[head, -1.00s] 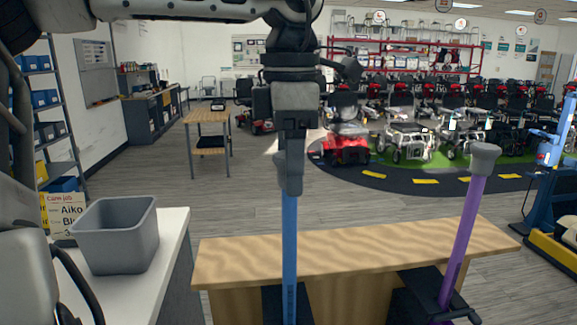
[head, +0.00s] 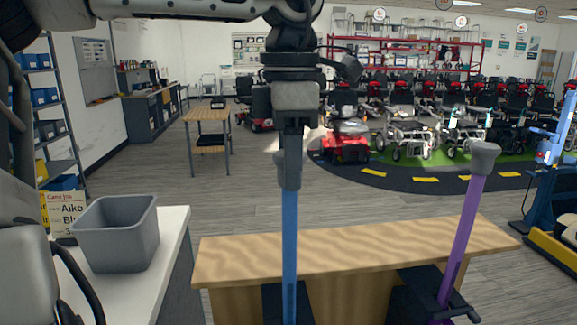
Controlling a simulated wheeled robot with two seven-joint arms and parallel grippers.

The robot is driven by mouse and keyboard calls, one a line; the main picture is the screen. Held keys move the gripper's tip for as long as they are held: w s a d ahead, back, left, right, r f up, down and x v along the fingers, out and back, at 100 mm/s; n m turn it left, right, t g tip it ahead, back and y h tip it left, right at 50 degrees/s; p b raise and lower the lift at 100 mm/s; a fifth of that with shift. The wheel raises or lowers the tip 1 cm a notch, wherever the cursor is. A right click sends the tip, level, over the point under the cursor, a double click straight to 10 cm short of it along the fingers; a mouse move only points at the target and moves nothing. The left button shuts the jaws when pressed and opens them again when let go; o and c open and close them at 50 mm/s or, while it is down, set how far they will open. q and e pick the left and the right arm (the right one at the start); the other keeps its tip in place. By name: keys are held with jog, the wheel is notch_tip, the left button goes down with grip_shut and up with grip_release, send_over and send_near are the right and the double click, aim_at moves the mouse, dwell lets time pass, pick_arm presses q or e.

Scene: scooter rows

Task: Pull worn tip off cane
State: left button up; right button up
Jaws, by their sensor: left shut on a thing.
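A blue cane (head: 289,240) stands upright in a dark holder at the wooden bench (head: 375,245), its grey rubber tip (head: 289,176) at the top. My left gripper (head: 291,155) points straight down from above and is shut on this grey tip. The fingers partly cover the tip's upper part, and the tip still meets the blue shaft. A purple cane (head: 464,225) leans in a second dark holder (head: 420,290) at the right, with a wide grey tip (head: 484,157) on top. My right gripper is not in view.
A small wooden table (head: 207,115) and rows of scooters (head: 345,140) stand farther back. The floor between is clear.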

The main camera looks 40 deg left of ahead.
pick_arm(q)
jog(key=shift+r+p, duration=1.05)
jog(key=shift+r, duration=2)
jog(key=shift+r, duration=2.5)
